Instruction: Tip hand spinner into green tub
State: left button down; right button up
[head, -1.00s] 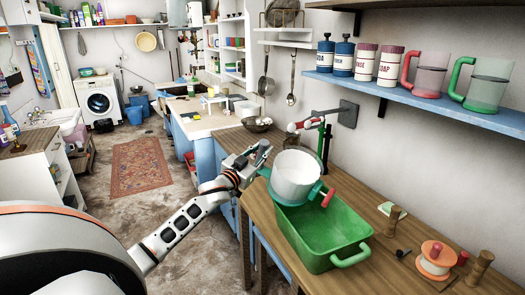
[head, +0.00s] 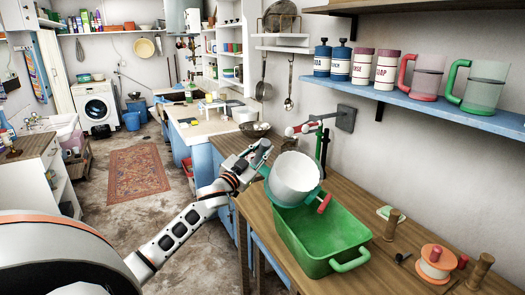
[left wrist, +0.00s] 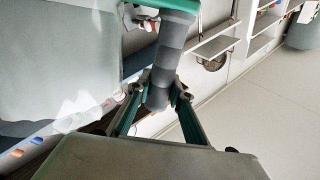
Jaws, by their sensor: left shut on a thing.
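The hand spinner (head: 294,174) is a white drum in a teal-green holder with a red knob on its right. The inside of the drum cannot be made out. The tub stands on the wooden counter. My right gripper is out of view.
A peg stand with an orange-and-white spool (head: 436,262) and wooden pegs (head: 480,270) stand right of the tub. A wall tap (head: 318,130) is behind the spinner. A blue shelf (head: 430,104) with bottles and mugs hangs above.

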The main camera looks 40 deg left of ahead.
aim_at(267, 145)
pick_arm(q)
jog(key=shift+r, duration=0.15)
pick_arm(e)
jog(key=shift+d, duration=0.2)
pick_arm(q)
jog(key=shift+s+d+r+m+b, duration=0.1)
jog(key=shift+d+r+m+b, duration=0.1)
jog(key=shift+d+m+b, duration=0.1)
jog(key=shift+s+d+r+m+t+h+b, duration=0.3)
jog(key=shift+d+r+m+t+b, duration=0.2)
jog(key=shift+d+m, duration=0.2)
jog(key=shift+r, duration=0.2)
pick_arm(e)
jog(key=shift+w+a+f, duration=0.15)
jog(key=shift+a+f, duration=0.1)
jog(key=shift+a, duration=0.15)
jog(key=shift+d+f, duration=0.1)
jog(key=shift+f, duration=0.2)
pick_arm(q)
jog(key=shift+d+r+m, duration=0.1)
jog(key=shift+d+m, duration=0.1)
jog(key=shift+m, duration=0.1)
jog(key=shift+s+d+r+m+t+h+b, duration=0.2)
jog(key=shift+s+d+r+m+h, duration=0.1)
jog(key=shift+d+r+m, duration=0.3)
jog(key=shift+s+d+r+m+t+h+b, duration=0.1)
jog(key=shift+s+d+r+m+h+b, duration=0.15)
jog(key=shift+d+r+m, duration=0.35)
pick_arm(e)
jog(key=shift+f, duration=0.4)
